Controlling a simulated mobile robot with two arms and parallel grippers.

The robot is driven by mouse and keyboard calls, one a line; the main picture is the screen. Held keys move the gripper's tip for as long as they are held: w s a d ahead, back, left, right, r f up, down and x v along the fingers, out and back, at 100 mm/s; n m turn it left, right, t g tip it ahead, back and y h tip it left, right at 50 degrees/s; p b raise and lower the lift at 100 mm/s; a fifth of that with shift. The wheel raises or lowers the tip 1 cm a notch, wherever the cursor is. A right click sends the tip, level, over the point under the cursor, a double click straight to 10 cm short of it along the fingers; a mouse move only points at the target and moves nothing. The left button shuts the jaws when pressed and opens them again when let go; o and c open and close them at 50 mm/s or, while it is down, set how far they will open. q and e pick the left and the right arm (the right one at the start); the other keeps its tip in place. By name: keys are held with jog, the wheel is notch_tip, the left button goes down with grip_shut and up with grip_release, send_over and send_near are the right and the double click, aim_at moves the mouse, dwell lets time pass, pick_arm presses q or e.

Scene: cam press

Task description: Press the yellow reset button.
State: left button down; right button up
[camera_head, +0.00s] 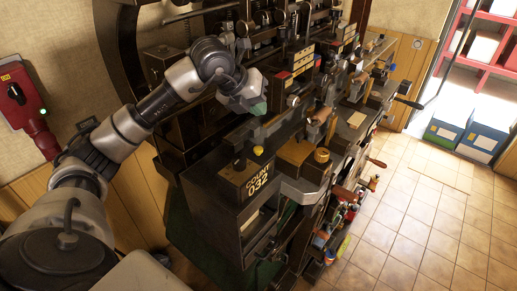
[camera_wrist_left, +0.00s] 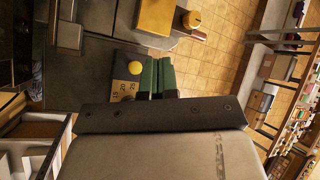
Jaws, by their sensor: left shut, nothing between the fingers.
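The yellow reset button (camera_head: 258,150) is a small round knob on the top of the dark counter box (camera_head: 232,178), just above the label reading COUNT 032. In the left wrist view the yellow button (camera_wrist_left: 134,68) lies just left of the green fingertips. My left gripper (camera_head: 259,108) is shut and empty, with its green fingertips above and slightly behind the button in the head view. The closed fingertips also show in the left wrist view (camera_wrist_left: 157,76). They look apart from the button. My right gripper is not in view.
A wooden block (camera_head: 295,151) and a brass-coloured round knob (camera_head: 321,155) stand right of the counter box. The black press frame (camera_head: 165,65) rises behind. Levers with wooden handles stick out on the right. The tiled floor (camera_head: 410,220) is open.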

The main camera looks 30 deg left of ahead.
pick_arm(q)
jog(key=b, duration=0.5)
send_over(258, 147)
notch_tip(258, 147, down, 7)
jog(key=shift+w+f, duration=0.1)
jog(key=shift+f+b, duration=0.3)
jog(key=shift+f, duration=0.1)
dwell(1.2)
jog(key=shift+f+b, duration=0.4)
jog(key=shift+b, duration=0.05)
